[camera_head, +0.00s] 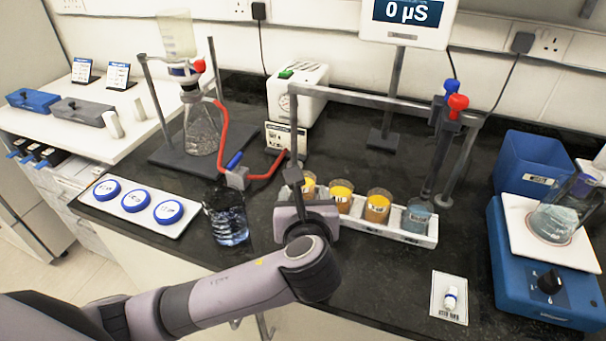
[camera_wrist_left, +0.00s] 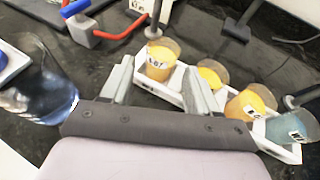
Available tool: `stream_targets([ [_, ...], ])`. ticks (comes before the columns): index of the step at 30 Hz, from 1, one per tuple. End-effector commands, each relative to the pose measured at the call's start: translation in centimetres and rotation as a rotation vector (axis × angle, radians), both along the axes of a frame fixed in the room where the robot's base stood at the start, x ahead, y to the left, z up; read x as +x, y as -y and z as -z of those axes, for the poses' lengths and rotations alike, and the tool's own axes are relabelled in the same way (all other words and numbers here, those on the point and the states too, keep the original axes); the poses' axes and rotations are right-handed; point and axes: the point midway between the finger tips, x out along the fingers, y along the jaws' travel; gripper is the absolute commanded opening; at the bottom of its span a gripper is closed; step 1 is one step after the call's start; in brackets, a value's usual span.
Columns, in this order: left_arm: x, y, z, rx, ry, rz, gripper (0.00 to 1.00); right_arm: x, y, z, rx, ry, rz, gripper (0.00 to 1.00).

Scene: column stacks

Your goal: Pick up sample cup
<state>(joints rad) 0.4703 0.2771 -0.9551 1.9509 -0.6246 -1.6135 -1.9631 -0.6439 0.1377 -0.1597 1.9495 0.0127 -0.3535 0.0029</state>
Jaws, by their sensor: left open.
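A white rack (camera_head: 385,230) holds a row of sample cups. Three have yellow-orange contents: the leftmost cup (camera_head: 309,187), a middle cup (camera_head: 342,198) and a third cup (camera_head: 377,207). A cup with blue-grey liquid (camera_head: 417,215) stands at the right end under a probe. My left gripper (camera_head: 300,200) is over the rack's left end and hides part of it. In the left wrist view, its fingers (camera_wrist_left: 158,80) are open, and the leftmost cup (camera_wrist_left: 160,60) appears between and beyond their tips. I cannot tell whether they touch it. My right gripper is not in view.
A dark glass beaker of blue liquid (camera_head: 228,222) stands close left of my gripper. A white tray with blue lids (camera_head: 185,222) lies further left. A filter flask on a stand (camera_head: 203,130) is behind. A blue stirrer (camera_head: 510,270) is at right. The probe's metal frame (camera_head: 380,102) rises behind the cups.

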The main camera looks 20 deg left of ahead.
Motion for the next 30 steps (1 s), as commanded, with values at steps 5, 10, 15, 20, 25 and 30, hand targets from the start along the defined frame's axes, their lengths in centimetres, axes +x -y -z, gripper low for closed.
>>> stream_targets([
  [5, 0.7, -0.3, 0.2, 0.008, 0.000, 0.001, 0.60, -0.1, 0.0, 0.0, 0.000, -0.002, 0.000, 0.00],
  [10, 2.2, -0.7, 0.6, 0.007, 0.001, 0.000, 0.60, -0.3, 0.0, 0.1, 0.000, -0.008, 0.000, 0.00],
  [15, 4.2, -1.3, 1.0, 0.005, 0.000, 0.000, 0.60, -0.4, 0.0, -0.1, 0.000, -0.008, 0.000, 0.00],
  [20, 5.9, -1.8, 1.7, 0.006, 0.000, 0.000, 0.60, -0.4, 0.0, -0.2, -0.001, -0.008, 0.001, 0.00],
  [25, 6.6, -2.1, 2.0, 0.003, 0.000, 0.001, 0.60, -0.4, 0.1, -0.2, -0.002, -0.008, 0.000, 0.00],
  [30, 6.6, -2.1, 2.0, 0.003, 0.000, 0.002, 0.60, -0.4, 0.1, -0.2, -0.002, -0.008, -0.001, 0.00],
])
